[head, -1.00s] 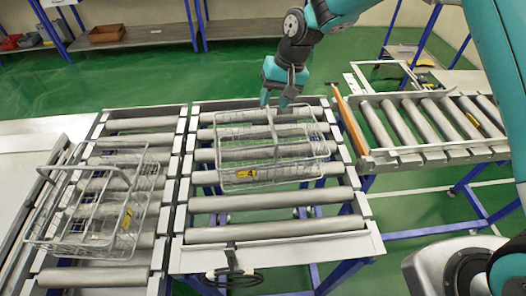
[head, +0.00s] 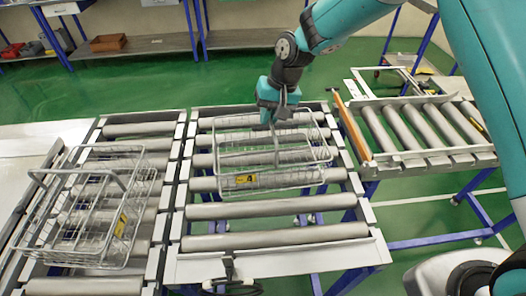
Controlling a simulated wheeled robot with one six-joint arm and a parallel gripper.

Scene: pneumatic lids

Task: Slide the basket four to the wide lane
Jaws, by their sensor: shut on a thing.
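The wire basket four (head: 292,184), with a yellow label reading 4, sits upright on the middle roller lane (head: 280,235), towards its far end. This lane looks wider than the roller lane on the left (head: 85,287). My gripper (head: 274,119) is above the basket's far part and shut on its raised wire handle. The hand hides part of the far rim and the exact finger contact.
Another wire basket (head: 100,262) with a yellow label stands on the left lane. The middle lane's near rollers are clear.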

